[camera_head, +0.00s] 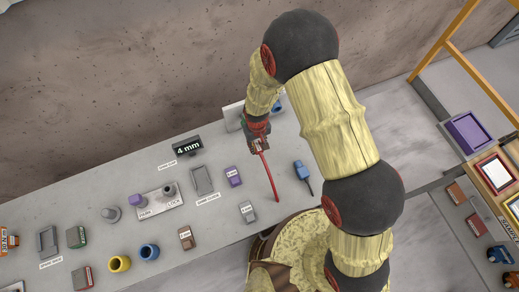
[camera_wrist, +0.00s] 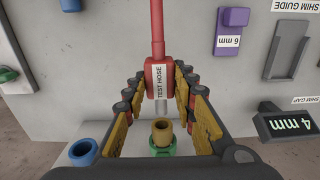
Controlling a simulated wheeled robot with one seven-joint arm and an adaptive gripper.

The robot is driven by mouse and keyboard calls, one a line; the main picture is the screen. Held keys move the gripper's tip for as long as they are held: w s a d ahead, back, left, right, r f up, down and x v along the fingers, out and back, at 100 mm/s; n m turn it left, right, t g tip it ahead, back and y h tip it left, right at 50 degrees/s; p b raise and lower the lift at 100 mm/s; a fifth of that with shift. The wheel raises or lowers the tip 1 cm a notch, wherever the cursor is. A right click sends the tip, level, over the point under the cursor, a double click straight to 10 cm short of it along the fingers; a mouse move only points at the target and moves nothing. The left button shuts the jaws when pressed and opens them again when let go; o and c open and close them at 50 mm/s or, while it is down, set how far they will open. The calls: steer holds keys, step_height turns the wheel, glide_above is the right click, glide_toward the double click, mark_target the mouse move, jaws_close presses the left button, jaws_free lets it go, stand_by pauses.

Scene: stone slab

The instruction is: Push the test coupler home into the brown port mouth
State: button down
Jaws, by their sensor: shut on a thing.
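The test coupler (camera_wrist: 158,80) is a red block with a white "TEST HOSE" label, a grey metal tip and a red hose (camera_head: 269,176) trailing from it. My gripper (camera_wrist: 161,76) is shut on the coupler, with its yellow-and-black fingers on either side. In the head view my gripper (camera_head: 258,144) is over the back of the slab. The brown port mouth (camera_wrist: 162,131) rises from a green collar (camera_wrist: 163,149) in the wrist view. The grey tip points at the mouth and appears just short of it. The head view hides this port behind my arm.
A blue port (camera_wrist: 83,152) stands beside the brown one, and a green knob (camera_wrist: 8,75) is at the far left. A "4 mm" shim gauge (camera_head: 187,147), a purple block (camera_head: 233,176) and a blue connector (camera_head: 302,170) stand around on the stone slab (camera_head: 140,240).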

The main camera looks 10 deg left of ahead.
steer(key=shift+w+a, duration=0.2)
steer(key=shift+w, duration=0.1)
steer(key=shift+b, duration=0.55)
stand_by(1.6)
steer(key=shift+w+a+b, duration=0.35)
steer(key=shift+w+a, duration=0.2)
steer(key=shift+w, duration=0.3)
steer(key=shift+w+a+b, duration=0.35)
steer(key=shift+w+a, duration=0.15)
steer(key=shift+w, duration=0.35)
stand_by(0.3)
steer(key=c, duration=1.4)
jaws_free()
steer(key=shift+r, duration=0.15)
step_height(320, 180, up, 12)
steer(key=shift+f, duration=0.15)
